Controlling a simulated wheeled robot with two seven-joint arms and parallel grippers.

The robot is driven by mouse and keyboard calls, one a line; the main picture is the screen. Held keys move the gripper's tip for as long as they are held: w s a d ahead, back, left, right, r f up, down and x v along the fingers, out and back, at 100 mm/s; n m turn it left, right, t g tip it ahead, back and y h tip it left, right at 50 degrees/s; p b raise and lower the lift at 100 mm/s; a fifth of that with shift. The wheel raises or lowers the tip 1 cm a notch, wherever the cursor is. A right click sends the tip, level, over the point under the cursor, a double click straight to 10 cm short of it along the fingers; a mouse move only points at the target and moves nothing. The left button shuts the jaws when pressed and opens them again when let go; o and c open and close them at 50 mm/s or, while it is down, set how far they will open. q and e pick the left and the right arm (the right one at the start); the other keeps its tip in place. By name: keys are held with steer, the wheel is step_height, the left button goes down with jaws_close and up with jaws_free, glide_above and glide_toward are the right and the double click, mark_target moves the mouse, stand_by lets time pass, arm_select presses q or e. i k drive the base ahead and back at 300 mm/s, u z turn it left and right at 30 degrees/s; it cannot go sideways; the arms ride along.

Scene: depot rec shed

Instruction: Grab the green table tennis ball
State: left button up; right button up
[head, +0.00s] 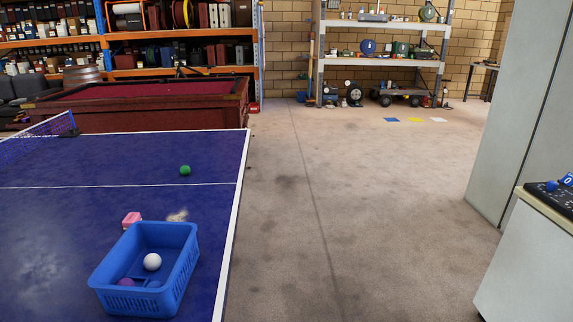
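A small green ball (185,170) rests on the blue table tennis table (100,160), just beyond the white centre line and left of the table's right edge. It stands alone with nothing touching it. Neither of my grippers shows in the head view.
A blue basket (178,270) nearer on the table holds a white ball (152,261), a purple ball (126,282) and a blue one. The net (35,138) is at left. Floor (340,220) right of the table is clear; a white cabinet (530,260) stands far right.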

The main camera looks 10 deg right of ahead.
mark_target(185, 170)
steer(key=z, duration=0.95)
steer(key=i, duration=3.25)
steer(key=u, duration=3.4)
